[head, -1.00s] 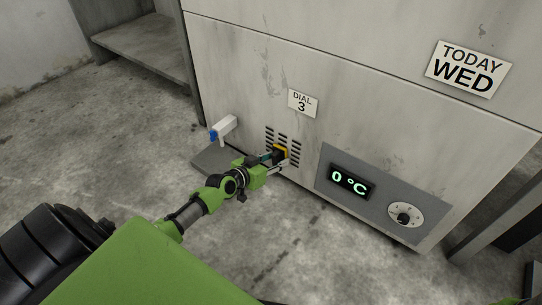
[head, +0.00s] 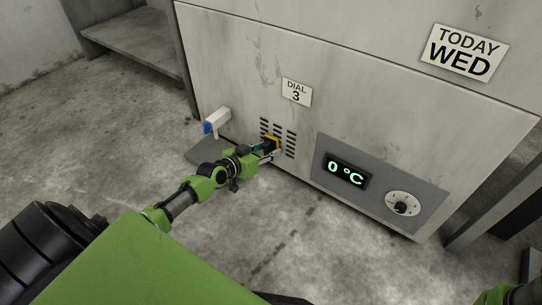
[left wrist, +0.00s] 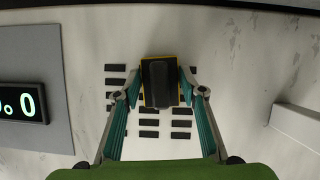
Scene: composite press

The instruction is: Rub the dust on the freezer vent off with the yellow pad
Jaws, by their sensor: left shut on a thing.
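The freezer vent (head: 290,141) is a set of dark slots low on the pale freezer front, and it also shows in the left wrist view (left wrist: 148,134). My left gripper (head: 268,149) is shut on the yellow pad (head: 271,139) by its dark handle. In the left wrist view the yellow pad (left wrist: 147,97) sits between the fingers, over the middle of the slots and hiding several of them. I cannot tell whether it touches the surface. No dust can be made out clearly on the visible slots. A little green of my right arm shows at the bottom right corner; its gripper is out of view.
A white tap with a blue end (head: 216,121) juts out left of the vent above a grey floor plate (head: 209,151). Right of the vent is a grey panel (head: 330,193) with a 0 °C display (head: 347,172) and a dial (head: 402,205). A "DIAL 3" sign (head: 297,92) hangs above.

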